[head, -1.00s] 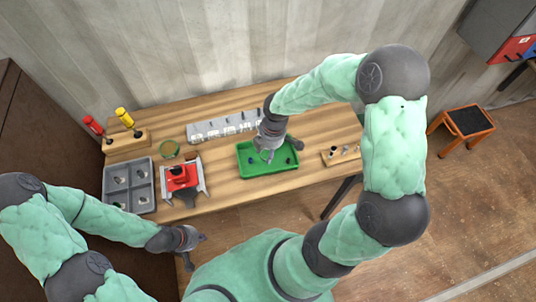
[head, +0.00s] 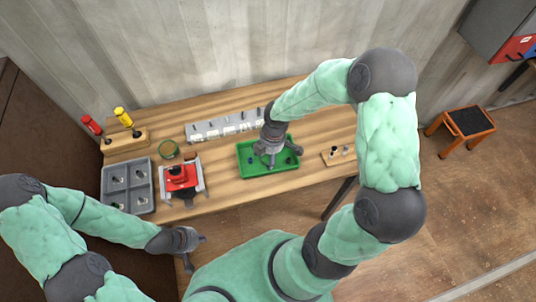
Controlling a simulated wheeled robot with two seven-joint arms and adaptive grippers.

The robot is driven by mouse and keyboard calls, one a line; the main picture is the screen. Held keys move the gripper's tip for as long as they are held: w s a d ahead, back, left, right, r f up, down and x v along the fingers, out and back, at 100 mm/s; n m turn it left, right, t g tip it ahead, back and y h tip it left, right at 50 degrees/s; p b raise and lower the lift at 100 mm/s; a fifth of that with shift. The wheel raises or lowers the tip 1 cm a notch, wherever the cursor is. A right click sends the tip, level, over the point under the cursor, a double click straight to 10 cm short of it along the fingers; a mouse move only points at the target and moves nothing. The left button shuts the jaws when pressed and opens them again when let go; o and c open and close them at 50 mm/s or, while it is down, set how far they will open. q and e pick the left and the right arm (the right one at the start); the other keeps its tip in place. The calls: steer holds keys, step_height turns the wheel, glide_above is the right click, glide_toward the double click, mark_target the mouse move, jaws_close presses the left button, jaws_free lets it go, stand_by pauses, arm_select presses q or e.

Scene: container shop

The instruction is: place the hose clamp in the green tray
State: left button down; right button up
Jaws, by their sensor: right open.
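The green tray (head: 250,172) lies on the wooden workbench, right of centre, with a few small dark items in it. My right gripper (head: 283,158) is open over the tray, its fingers low and close to the tray's inside. I cannot make out the hose clamp for certain; the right gripper hides part of the tray. My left gripper (head: 193,250) looks open and empty, in front of the bench's front edge and away from the tray.
A white-grey rack (head: 222,127) is behind the tray. A small wooden peg block (head: 338,157) is at its right.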

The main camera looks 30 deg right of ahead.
steer(key=shift+r, duration=0.3)
step_height(320, 180, up, 12)
steer(key=d+p, duration=0.1)
steer(key=p, duration=0.1)
steer(key=shift+s+d+f, duration=0.2)
